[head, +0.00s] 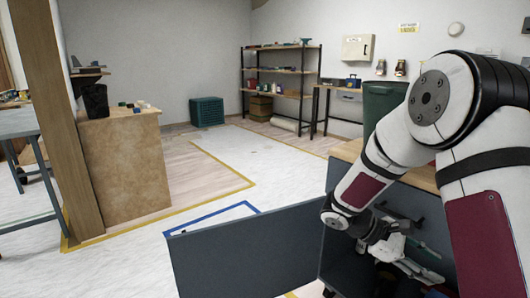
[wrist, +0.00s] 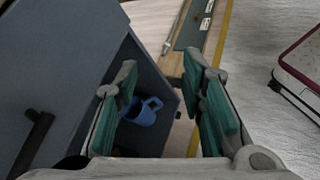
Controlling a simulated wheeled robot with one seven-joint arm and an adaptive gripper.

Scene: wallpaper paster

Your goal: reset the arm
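My gripper (head: 408,256) is low at the right of the head view, in front of the open side of a dark grey-blue cabinet (head: 338,268). My arm bends down to it from the upper right and hides part of the cabinet. In the wrist view my gripper (wrist: 158,72) has its two teal-padded fingers wide apart, with nothing held between them. A blue mug (wrist: 141,112) shows beyond the left finger, on a dark surface of the cabinet. The left finger partly covers the mug.
The cabinet's open door (head: 245,250) reaches out left across the floor. A black handle (wrist: 34,140) is on a dark panel at the wrist view's left. A green bin (head: 382,105) stands behind the cabinet. Clear floor (head: 215,165) lies beyond the door.

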